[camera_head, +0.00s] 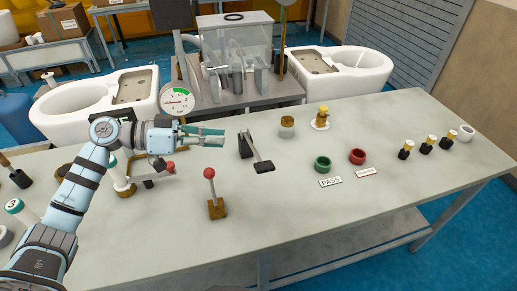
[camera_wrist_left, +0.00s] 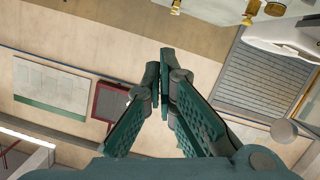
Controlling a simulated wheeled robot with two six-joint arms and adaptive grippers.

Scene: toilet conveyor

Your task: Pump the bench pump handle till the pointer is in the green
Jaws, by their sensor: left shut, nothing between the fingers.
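A round white gauge (camera_head: 177,101) with a green sector stands at the back edge of the bench; its pointer is too small to read. A white cylinder on a wooden base (camera_head: 124,187), with a dark bar and red knob (camera_head: 168,168) beside it, looks like the bench pump; my left arm partly covers it. My left gripper (camera_head: 222,137) is shut and empty, pointing right above the bench, apart from the red knob. The left wrist view shows its fingertips (camera_wrist_left: 165,62) together. My right gripper is not in view.
Two white toilets (camera_head: 350,76) stand behind. The bench's front middle is clear.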

